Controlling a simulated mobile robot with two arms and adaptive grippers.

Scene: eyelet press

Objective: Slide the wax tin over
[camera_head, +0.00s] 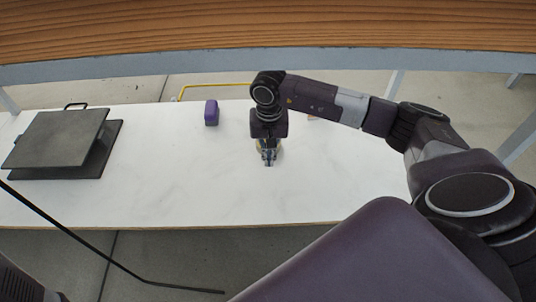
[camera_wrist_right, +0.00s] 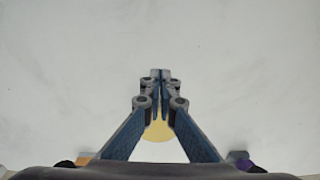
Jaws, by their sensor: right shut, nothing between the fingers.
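A round yellow disc, which looks like the wax tin (camera_wrist_right: 158,132), shows in the right wrist view behind and between the finger links of my right gripper (camera_wrist_right: 160,76). The fingertips are together with nothing between them and point at bare white tabletop. In the head view my right gripper (camera_head: 268,160) points down over the middle of the table, and it and its arm hide most of the tin. I cannot tell whether the gripper touches the tin. My left gripper is out of view.
A dark grey press-like block with a slanted plate (camera_head: 60,138) stands at the table's left. A purple block (camera_head: 212,113) stands towards the back. A yellow bar (camera_head: 215,86) runs along the back edge. The white tabletop (camera_head: 190,185) is clear in front and to the right.

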